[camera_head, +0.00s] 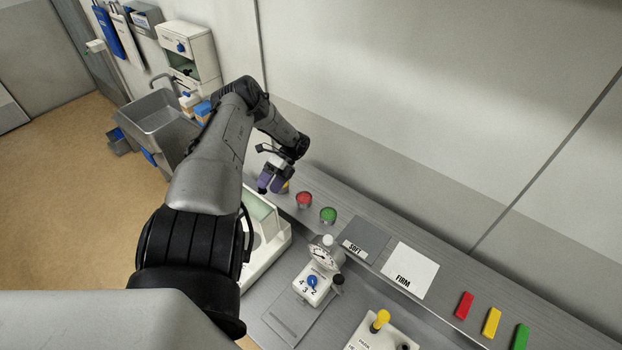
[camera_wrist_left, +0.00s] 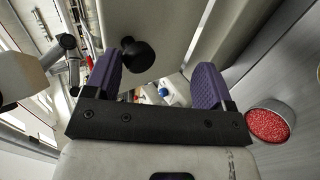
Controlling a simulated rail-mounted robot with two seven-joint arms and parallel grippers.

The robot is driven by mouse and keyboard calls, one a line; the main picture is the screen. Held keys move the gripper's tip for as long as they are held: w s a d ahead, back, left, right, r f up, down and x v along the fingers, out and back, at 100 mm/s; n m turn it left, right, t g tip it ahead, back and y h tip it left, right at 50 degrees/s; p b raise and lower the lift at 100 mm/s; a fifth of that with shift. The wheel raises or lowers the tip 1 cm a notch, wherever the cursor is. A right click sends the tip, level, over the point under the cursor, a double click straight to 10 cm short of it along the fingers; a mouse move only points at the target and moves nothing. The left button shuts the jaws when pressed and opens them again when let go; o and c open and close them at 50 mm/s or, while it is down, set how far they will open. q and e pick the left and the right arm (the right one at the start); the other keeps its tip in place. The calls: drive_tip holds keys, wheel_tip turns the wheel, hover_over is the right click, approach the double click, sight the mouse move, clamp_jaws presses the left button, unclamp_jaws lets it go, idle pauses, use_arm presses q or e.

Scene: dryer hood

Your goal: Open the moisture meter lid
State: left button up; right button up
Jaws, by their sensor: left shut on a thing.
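The white housing (camera_head: 272,252) that appears to be the moisture meter stands on the bench, partly hidden behind my left arm. A pale green panel (camera_head: 262,209) shows at its far part. My left gripper (camera_head: 273,182) has purple fingers and is at the far end of this housing. In the left wrist view, the gripper (camera_wrist_left: 160,88) has a black round knob (camera_wrist_left: 138,56) between its fingers, close to the left finger. A pale surface lies behind the knob. The exact contact is hard to see. My right gripper is not in view.
A red-filled dish (camera_head: 304,200) and a green-filled dish (camera_head: 328,215) stand right of the gripper; the red one also shows in the left wrist view (camera_wrist_left: 268,125). A dial gauge device (camera_head: 313,284) and SOFT (camera_head: 364,240) and FIRM (camera_head: 409,270) plates lie further right. A wall rises behind.

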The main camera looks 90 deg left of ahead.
use_arm(q)
drive_tip(key=shift+s+f, duration=0.2)
drive_tip(key=shift+f, duration=0.15)
drive_tip(key=b+v, duration=1.4)
drive_tip(key=b, duration=0.1)
drive_tip(key=shift+w+r+b, duration=0.15)
drive_tip(key=shift+r+b, duration=0.15)
